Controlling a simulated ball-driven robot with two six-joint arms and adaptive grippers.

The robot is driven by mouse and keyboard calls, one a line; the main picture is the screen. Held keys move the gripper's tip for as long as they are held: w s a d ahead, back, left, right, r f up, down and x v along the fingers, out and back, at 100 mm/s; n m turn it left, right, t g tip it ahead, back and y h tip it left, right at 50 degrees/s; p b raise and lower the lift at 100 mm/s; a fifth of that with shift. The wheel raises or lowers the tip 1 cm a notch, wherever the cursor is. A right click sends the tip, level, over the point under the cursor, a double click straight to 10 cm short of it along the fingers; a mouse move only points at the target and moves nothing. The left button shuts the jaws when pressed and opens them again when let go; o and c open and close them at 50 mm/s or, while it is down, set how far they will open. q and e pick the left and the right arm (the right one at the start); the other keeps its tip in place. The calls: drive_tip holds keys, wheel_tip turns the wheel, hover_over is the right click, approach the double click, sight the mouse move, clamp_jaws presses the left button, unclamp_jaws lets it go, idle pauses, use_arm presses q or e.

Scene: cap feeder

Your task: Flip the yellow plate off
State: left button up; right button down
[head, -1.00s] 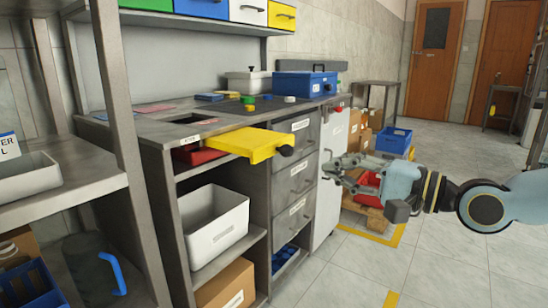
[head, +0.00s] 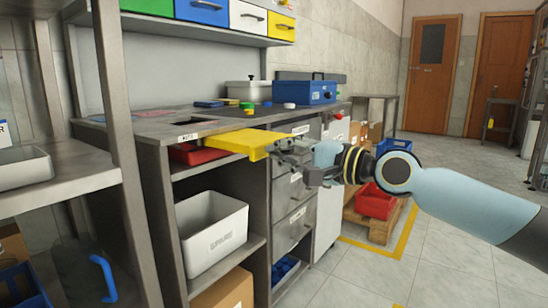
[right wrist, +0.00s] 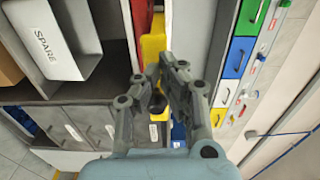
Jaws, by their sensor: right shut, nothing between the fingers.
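The yellow plate (head: 232,142) lies flat at the bench's front edge and sticks out over the open shelves. Its dark round knob at the right end is mostly hidden behind my right gripper in the head view. My right gripper (head: 286,153) is shut and empty at the plate's right end; I cannot tell whether it touches. In the right wrist view the plate (right wrist: 152,48) lies beyond the fingertips (right wrist: 155,72), and a dark round part shows between the finger links. My left gripper is not in view.
A red bin (head: 194,154) sits under the bench top, left of the plate. A white bin (head: 212,230) stands on the shelf below. Grey drawers (head: 292,200) are under the gripper. A blue box (head: 304,92) stands on the bench.

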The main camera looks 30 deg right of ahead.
sight(224, 138)
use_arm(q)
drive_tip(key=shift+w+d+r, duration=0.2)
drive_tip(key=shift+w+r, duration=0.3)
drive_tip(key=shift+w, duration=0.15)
use_arm(e)
drive_tip(key=shift+x, duration=0.9)
drive_tip(key=b+x, duration=0.2)
drive_tip(key=x, duration=1.2)
drive_tip(key=shift+d, duration=0.1)
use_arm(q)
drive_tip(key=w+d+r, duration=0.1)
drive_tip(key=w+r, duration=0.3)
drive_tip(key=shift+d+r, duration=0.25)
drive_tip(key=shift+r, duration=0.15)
use_arm(e)
drive_tip(key=shift+r, duration=0.1)
